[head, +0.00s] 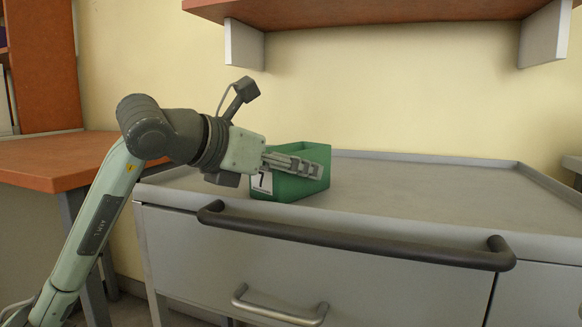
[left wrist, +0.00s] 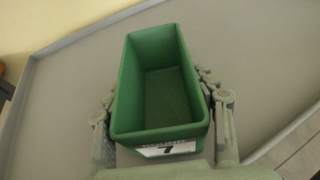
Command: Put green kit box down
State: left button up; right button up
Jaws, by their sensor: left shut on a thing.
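The green kit box (head: 312,153) is an open-topped box with a white label marked 7 on its front. It is at the left part of the grey cart top (head: 420,190) in the head view. In the left wrist view the green kit box (left wrist: 168,85) is upright and looks empty inside. My left gripper (head: 310,168) has its fingers on both sides of the box and is shut on it. The left gripper also shows in the left wrist view (left wrist: 160,115). I cannot tell whether the box's underside touches the surface. My right gripper is not in view.
The cart top has a low raised rim and is clear to the right of the box. A dark handle bar (head: 350,240) runs along the cart's front. An orange-brown desk (head: 60,160) stands at left, and a shelf (head: 390,10) hangs above.

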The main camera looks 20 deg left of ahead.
pick_arm(q)
jog(key=o, duration=1.2)
jog(key=shift+f, duration=0.1)
jog(key=shift+r+p, duration=0.3)
jog(key=shift+p, duration=0.05)
jog(key=v, duration=1.2)
jog(key=shift+f, duration=0.15)
